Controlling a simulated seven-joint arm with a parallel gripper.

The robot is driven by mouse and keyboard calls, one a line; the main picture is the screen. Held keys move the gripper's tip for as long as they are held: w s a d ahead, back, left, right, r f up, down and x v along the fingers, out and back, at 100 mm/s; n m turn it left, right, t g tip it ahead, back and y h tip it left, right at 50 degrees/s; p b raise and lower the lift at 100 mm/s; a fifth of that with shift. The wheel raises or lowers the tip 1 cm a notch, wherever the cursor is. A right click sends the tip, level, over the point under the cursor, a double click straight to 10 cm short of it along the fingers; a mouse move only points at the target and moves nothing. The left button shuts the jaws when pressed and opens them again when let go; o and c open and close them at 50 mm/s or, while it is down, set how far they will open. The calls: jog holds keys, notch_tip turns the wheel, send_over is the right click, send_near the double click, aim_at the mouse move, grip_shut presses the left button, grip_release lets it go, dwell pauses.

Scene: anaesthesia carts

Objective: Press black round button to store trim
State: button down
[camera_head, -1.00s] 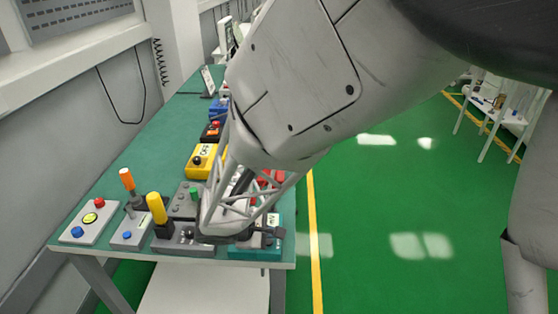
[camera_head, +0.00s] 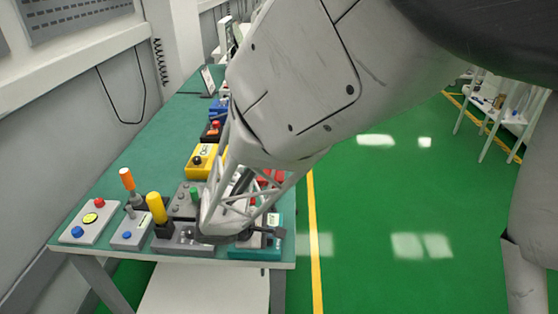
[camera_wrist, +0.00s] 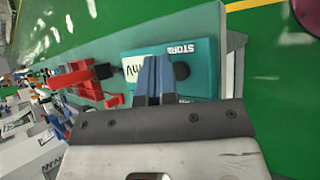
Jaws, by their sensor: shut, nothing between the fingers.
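A teal box (camera_wrist: 200,54) carries a "STORE" label and a white label (camera_wrist: 135,68) with dark lettering. A black round button (camera_wrist: 181,71) sits on it, close beside my fingertips on their right in the wrist view. My gripper (camera_wrist: 156,62) is shut and empty, its blue fingers over the box between the white label and the button. Contact with the box cannot be told. In the head view the teal box (camera_head: 255,253) is at the table's near right corner, partly behind my gripper (camera_head: 277,232). The button is not discernible there.
A grey box with a yellow-topped lever (camera_head: 156,207) stands left of the teal box. Red parts (camera_wrist: 80,77) lie left of it in the wrist view. A yellow box (camera_head: 199,168) and other control boxes stand farther along the green table (camera_head: 150,150). The right side is open floor.

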aim_at(270, 243)
jog(key=shift+f, duration=0.8)
dwell(1.3)
jog(key=shift+r, duration=0.8)
jog(key=shift+r, duration=0.2)
dwell(0.3)
jog(key=shift+r, duration=2.3)
jog(key=shift+d+r, duration=0.1)
jog(key=shift+d, duration=0.05)
